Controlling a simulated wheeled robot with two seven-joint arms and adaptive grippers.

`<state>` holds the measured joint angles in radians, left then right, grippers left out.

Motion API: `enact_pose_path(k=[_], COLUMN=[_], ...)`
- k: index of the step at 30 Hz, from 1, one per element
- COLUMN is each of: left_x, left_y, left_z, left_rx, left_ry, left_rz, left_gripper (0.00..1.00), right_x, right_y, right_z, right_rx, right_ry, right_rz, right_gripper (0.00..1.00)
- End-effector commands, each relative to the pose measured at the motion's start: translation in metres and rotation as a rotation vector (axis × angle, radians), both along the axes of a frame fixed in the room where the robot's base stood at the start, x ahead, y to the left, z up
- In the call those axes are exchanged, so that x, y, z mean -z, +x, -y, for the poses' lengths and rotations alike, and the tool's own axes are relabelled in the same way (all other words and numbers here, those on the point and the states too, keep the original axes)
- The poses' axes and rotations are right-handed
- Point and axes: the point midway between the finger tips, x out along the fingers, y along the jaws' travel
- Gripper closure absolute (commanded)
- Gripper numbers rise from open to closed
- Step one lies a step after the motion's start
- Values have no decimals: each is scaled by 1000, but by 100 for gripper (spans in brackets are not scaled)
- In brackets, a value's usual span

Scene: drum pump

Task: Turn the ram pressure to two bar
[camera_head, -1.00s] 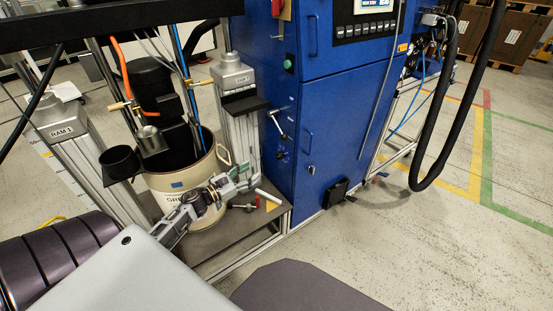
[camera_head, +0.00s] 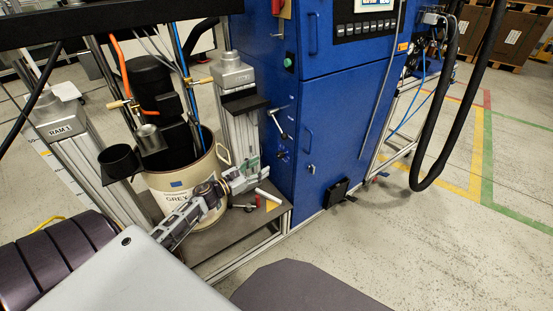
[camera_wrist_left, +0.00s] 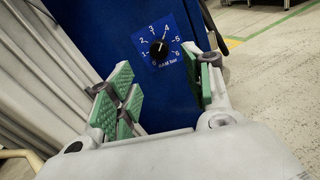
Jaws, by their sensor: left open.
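The ram pressure dial (camera_wrist_left: 165,38) is a blue square plate with white numbers up to 6 on the blue cabinet wall, in the left wrist view. Its round black knob (camera_wrist_left: 158,49) sits in the middle. A small pale mark on the knob seems to point up, near 3 to 4, but it is too small to read surely. My left gripper (camera_wrist_left: 162,88) is open, with green pads on either side below the dial. The knob stands ahead of the pads, apart from them. In the head view my left gripper (camera_head: 248,174) is beside the ram column's foot. My right gripper is out of view.
The blue cabinet (camera_head: 335,110) has a lever handle (camera_head: 277,122) on its side. A beige drum (camera_head: 168,182) stands left of the ram column (camera_head: 240,125). A red-handled tool (camera_head: 256,201) lies on the grey platform (camera_head: 225,238). Open floor lies to the right.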

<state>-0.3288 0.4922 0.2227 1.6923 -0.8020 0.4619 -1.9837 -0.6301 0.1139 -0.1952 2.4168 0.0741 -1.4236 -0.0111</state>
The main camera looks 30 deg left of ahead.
Motion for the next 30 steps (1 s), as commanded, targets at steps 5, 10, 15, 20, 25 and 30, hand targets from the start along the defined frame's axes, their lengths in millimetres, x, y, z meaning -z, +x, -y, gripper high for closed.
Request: enact_pose_path(k=[5,10,15,20,25,30], left_x=[0,0,0,0,0,0], left_y=[15,29,42,54,67,78], left_z=[4,9,13,17,21,25], left_rx=[0,1,0,0,0,0], left_ry=[1,0,1,1,1,0], left_rz=[0,1,0,1,0,0], left_gripper=[49,49,49,49,49,49], right_x=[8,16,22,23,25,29], right_y=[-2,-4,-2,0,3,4], right_z=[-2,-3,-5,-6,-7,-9], right_rx=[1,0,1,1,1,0], right_ry=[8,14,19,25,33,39], right_rz=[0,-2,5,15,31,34], right_gripper=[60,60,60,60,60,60])
